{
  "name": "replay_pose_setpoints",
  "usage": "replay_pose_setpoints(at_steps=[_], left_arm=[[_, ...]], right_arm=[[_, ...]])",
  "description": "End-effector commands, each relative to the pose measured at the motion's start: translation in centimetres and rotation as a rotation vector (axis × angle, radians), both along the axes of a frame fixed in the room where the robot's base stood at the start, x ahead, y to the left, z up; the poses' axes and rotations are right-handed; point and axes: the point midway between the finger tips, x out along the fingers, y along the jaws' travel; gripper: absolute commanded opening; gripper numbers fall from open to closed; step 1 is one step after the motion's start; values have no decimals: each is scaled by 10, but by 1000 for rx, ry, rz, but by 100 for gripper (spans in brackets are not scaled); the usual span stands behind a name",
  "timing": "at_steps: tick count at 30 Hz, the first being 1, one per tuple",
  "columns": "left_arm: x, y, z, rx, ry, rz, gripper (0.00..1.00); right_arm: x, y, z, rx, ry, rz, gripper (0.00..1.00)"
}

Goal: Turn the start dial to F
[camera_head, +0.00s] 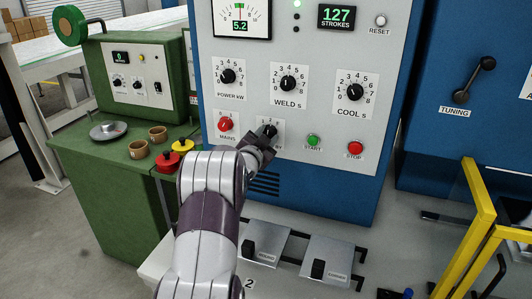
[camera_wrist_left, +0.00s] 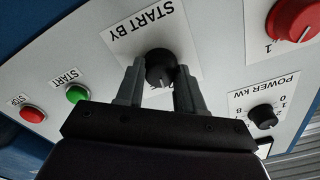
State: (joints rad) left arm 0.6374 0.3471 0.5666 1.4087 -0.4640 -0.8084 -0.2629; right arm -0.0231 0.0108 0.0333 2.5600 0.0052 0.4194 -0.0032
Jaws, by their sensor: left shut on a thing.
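The start dial (camera_wrist_left: 160,66) is a round black knob on a white plate labelled START BY, seen upside down in the left wrist view. In the head view the dial (camera_head: 268,129) is mostly covered by my gripper. My left gripper (camera_wrist_left: 160,78) is shut on the dial, one finger on each side of the knob. In the head view my left gripper (camera_head: 262,138) reaches the panel between the red mains dial (camera_head: 225,125) and the green start button (camera_head: 313,141). The dial's letters are hidden or too small to read. My right gripper is not in view.
The power (camera_head: 228,76), weld (camera_head: 288,83) and cool (camera_head: 355,92) knobs sit above on the panel. The red stop button (camera_head: 355,148) is at right. Two pedals (camera_head: 265,247) lie below. A green bench (camera_head: 95,165) stands left, a yellow rail (camera_head: 474,215) right.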

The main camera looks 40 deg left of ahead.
Motion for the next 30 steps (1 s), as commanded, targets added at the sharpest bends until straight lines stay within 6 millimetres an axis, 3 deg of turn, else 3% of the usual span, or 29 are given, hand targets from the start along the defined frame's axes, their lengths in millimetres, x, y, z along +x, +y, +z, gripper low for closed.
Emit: replay_pose_setpoints(at_steps=[1, 12, 21, 30], left_arm=[[0, 0, -10, 42, 11, 0, 7], [0, 0, -8, 344, 109, 0, 7], [0, 0, -5, 499, 161, -1, 7], [0, -1, -2, 559, 180, -2, 7]], right_arm=[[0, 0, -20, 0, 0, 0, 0], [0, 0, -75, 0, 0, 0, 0], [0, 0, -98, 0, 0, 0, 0], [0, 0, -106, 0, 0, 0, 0]])
